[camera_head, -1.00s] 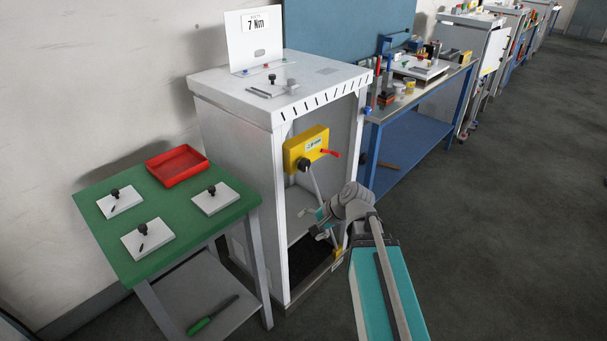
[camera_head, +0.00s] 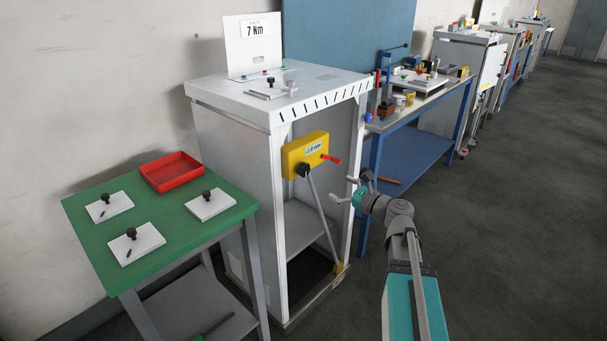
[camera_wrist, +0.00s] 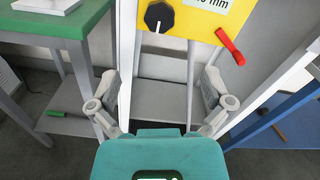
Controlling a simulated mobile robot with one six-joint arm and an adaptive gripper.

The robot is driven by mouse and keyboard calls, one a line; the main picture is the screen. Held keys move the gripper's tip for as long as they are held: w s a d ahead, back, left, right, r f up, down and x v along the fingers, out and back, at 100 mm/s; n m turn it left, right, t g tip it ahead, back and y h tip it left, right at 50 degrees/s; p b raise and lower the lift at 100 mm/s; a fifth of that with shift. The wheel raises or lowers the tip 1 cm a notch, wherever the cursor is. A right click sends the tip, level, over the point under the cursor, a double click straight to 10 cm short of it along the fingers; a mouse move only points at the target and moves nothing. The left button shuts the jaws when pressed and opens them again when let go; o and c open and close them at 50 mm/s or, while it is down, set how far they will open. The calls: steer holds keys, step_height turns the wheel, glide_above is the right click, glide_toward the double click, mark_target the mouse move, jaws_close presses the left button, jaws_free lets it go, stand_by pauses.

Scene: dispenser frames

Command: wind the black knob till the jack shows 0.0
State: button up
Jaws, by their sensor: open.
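The jack is a yellow box (camera_head: 305,152) mounted in the open front of the white cabinet, with a metal strut running down to its floor. Its black knob (camera_head: 303,171) is at the lower left of the box. In the wrist view the black knob (camera_wrist: 159,17) is at the top, left of the cut-off white display (camera_wrist: 213,3), which shows only the end of a reading in mm. A red lever (camera_wrist: 230,46) is right of it. My gripper (camera_head: 343,190) is open and empty, in front of and right of the knob, apart from it. Its spread fingers (camera_wrist: 160,88) show below the jack.
A green table (camera_head: 98,235) with a red tray (camera_head: 172,183) and several knobbed white plates stands left. A blue workbench (camera_head: 410,155) stands right. The white cabinet's side posts (camera_head: 274,215) flank the opening. Open floor lies at right.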

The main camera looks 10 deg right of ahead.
mark_target(306, 171)
steer(key=shift+a, duration=0.1)
steer(key=x, duration=1.3)
steer(key=shift+w+a, duration=0.2)
steer(key=shift+w, duration=0.15)
steer(key=c, duration=1)
steer(key=shift+a, duration=0.2)
steer(key=shift+c, duration=0.5)
steer(key=shift+d, duration=0.15)
steer(key=shift+s+n, duration=0.1)
steer(key=shift+n, duration=0.4)
